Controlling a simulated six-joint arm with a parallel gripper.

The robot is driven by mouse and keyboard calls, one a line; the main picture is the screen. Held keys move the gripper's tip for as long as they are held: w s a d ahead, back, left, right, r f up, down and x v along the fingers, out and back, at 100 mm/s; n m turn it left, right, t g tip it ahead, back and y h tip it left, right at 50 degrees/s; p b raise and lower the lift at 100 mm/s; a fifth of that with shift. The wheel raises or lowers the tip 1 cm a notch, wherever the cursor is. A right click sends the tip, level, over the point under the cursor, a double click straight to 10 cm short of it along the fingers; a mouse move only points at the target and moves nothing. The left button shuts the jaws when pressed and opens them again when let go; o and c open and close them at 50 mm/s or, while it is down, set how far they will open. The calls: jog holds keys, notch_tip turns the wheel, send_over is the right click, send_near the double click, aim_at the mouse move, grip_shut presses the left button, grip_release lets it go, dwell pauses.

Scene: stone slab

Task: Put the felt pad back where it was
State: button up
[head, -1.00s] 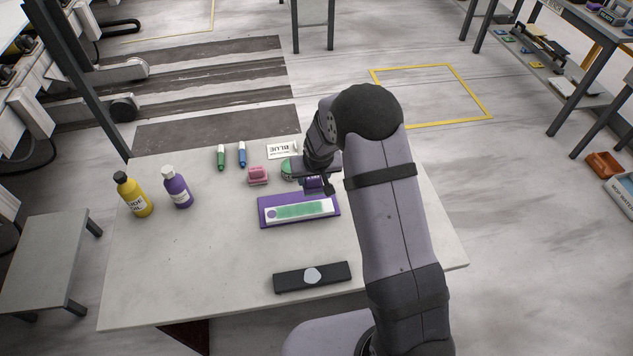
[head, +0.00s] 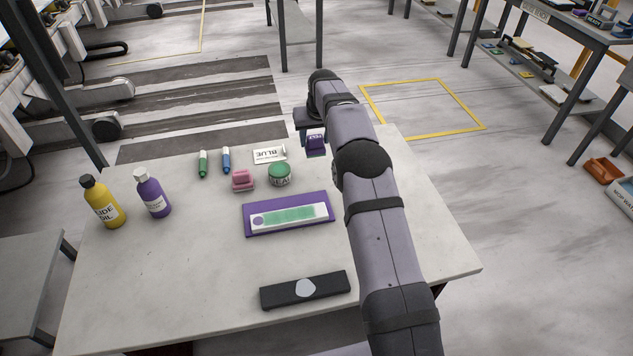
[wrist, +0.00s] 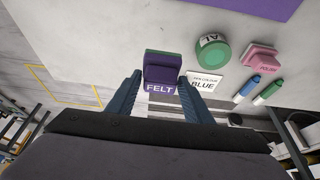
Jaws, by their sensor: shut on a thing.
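The felt pad (head: 316,141) is a purple block marked FELT, near the far edge of the stone slab (head: 200,270). In the wrist view the felt pad (wrist: 162,74) sits between the two blue fingers, with a green layer along its far side. My gripper (wrist: 160,84) is shut on it; in the head view my gripper (head: 313,138) is partly hidden by my arm. I cannot tell whether the pad touches the slab or hangs above it.
A green tin (head: 279,174), pink block (head: 243,180), BLUE card (head: 270,155) and two markers (head: 226,160) stand left of the pad. A purple board (head: 286,230) with a green-streaked strip lies nearer. Two bottles (head: 101,203) stand left; a black bar (head: 305,290) lies in front.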

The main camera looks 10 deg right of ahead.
jog(key=shift+w+d+r+b, duration=0.15)
jog(key=shift+w+d+b, duration=0.15)
jog(key=shift+b, duration=0.2)
jog(key=shift+f+p, duration=0.75)
jog(key=shift+f, duration=4.2)
jog(key=shift+f, duration=0.15)
jog(key=o, duration=1)
